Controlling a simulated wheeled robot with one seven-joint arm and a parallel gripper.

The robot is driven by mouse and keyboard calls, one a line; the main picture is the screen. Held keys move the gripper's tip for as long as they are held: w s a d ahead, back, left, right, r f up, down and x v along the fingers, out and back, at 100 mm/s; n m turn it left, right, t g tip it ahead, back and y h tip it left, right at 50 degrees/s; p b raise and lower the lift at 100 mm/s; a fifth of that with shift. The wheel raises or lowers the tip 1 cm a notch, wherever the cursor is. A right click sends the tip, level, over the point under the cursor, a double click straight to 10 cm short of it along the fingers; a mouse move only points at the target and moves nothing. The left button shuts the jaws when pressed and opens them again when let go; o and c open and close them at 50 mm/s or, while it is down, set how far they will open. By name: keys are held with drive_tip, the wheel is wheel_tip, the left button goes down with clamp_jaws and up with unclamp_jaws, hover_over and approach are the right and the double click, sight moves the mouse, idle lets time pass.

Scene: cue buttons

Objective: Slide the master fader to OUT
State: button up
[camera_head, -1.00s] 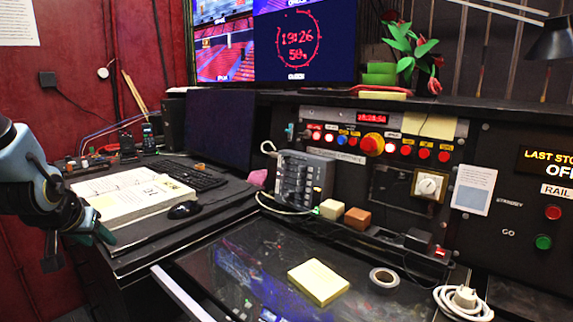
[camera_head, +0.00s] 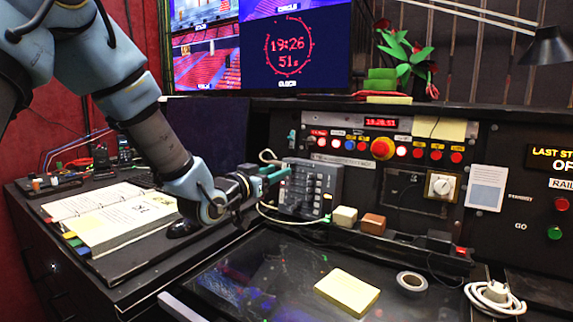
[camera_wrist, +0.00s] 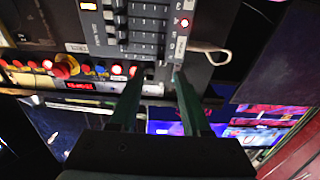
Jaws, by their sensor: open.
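A grey fader box (camera_head: 322,190) with several dark faders stands against the console front. It also shows upside down at the top of the wrist view (camera_wrist: 140,28). A small red light (camera_wrist: 185,22) glows on a white-labelled strip at its side there. I cannot tell which slider is the master fader, and no OUT mark is readable. My gripper (camera_head: 286,172) is open and empty at the box's upper left. In the wrist view its two green fingers (camera_wrist: 158,74) are apart, near the box's edge. Whether they touch the box is unclear.
A row of lit buttons (camera_head: 430,153) and a red knob (camera_head: 383,148) are on the panel behind. A cream block (camera_head: 345,216) and a brown block (camera_head: 373,223) sit right of the box. An open binder (camera_head: 110,222) lies left. A pale cable loops by the box.

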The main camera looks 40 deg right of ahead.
sight(289, 165)
drive_tip(key=shift+p+x, duration=0.65)
drive_tip(key=shift+x, duration=2.05)
drive_tip(key=shift+c, duration=0.4)
clamp_jaws()
